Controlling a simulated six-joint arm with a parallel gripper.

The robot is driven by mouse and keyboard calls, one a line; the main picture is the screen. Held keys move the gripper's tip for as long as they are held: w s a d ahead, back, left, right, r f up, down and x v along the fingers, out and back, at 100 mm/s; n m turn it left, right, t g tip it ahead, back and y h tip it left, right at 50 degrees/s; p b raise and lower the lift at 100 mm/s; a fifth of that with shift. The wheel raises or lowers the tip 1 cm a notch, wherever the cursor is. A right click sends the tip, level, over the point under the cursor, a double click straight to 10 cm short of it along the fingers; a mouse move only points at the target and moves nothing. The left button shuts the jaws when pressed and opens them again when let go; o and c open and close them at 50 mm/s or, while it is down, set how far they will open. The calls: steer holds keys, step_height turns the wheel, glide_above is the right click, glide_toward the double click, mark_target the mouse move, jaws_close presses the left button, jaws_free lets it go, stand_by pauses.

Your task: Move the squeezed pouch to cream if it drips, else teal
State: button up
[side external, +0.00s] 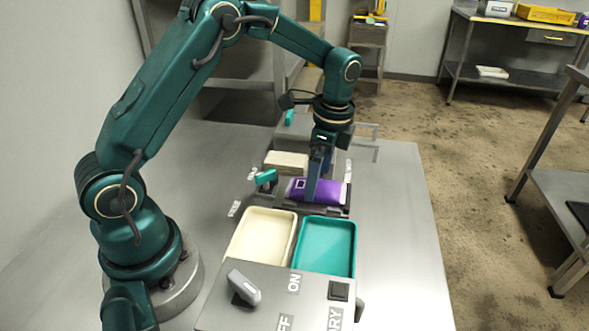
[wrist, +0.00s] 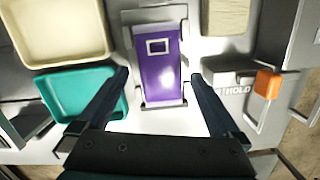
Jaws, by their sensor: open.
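The purple pouch (side external: 332,191) lies flat in a metal fixture behind the trays. In the wrist view the pouch (wrist: 159,78) shows a pale rectangular outline near one end. My gripper (side external: 311,196) points down at the pouch. In the wrist view my gripper (wrist: 160,74) is open, with one finger on each side of the pouch and visible gaps between. The cream tray (side external: 262,236) and the teal tray (side external: 325,246) stand side by side in front and look empty. Both also show in the wrist view, cream (wrist: 58,30) and teal (wrist: 80,95). No drip is visible on the pouch.
A teal handle (side external: 266,177) stands left of the pouch, and a pale block (side external: 287,161) sits behind it. An orange handle (wrist: 268,83) is beside a HOLD label. A control box (side external: 275,300) with a grey knob (side external: 243,287) stands in front. The right table side is clear.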

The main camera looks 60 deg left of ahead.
steer(key=shift+a+f, duration=0.1)
steer(key=shift+f, duration=1.05)
steer(key=shift+c, duration=0.3)
steer(key=c, duration=1.4)
steer(key=shift+r, duration=0.1)
